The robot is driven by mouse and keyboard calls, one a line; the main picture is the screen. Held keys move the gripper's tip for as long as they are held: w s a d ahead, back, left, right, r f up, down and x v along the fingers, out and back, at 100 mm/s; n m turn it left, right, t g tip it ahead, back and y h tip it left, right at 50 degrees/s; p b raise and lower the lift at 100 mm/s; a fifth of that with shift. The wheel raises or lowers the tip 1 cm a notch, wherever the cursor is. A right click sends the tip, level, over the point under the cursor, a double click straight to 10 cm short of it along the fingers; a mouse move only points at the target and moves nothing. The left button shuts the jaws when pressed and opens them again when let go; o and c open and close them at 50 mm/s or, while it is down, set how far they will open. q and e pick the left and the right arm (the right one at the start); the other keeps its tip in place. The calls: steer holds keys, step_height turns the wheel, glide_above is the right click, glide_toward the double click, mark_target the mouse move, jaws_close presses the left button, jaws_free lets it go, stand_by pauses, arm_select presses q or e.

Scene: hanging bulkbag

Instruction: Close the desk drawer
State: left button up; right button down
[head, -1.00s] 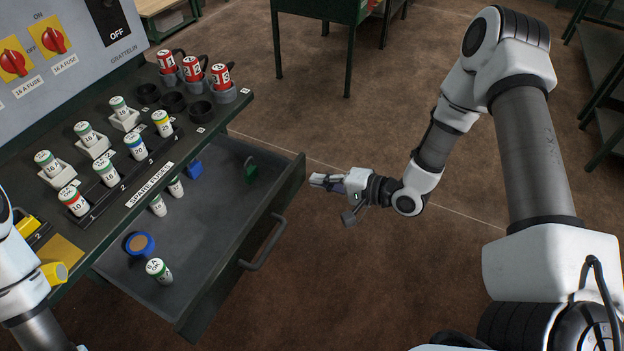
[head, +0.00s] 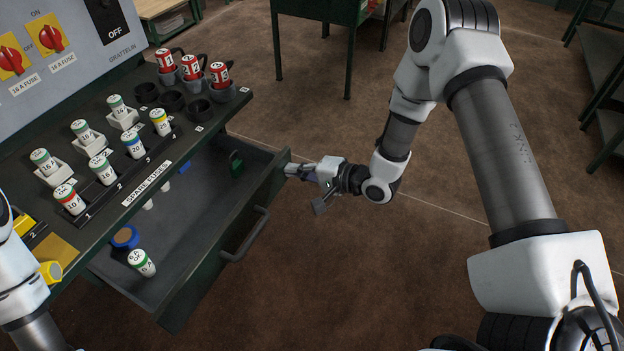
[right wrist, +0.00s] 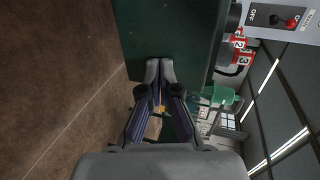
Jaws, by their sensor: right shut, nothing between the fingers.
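The desk drawer (head: 190,235) is dark grey-green and stands partly open under the desk top, with a bar handle (head: 246,236) on its front. My right gripper (head: 288,170) is shut and empty, its fingertips at the far end of the drawer front. In the right wrist view, the shut fingertips (right wrist: 159,66) meet the dark green drawer front (right wrist: 170,32); they look in contact.
The desk top carries several fuses in holders, red fuses (head: 191,67) at the back and a "spare fuses" label (head: 146,183). A grey switch panel (head: 65,45) stands behind. A green table (head: 318,12) is further back. The floor right of the drawer is clear.

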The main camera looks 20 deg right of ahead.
mark_target(230, 145)
steer(key=w+a, duration=0.3)
steer(key=w, duration=0.1)
steer(key=w+a+b, duration=0.1)
steer(key=w+a, duration=0.3)
steer(key=w, duration=0.1)
steer(key=w+a+b, duration=0.1)
steer(key=w+a, duration=0.2)
steer(key=w, duration=0.1)
steer(key=shift+w+a, duration=0.3)
steer(key=shift+a, duration=0.05)
steer(key=shift+w+a, duration=0.35)
steer(key=shift+w, duration=0.15)
steer(key=shift+r, duration=0.1)
steer(key=shift+w, duration=0.1)
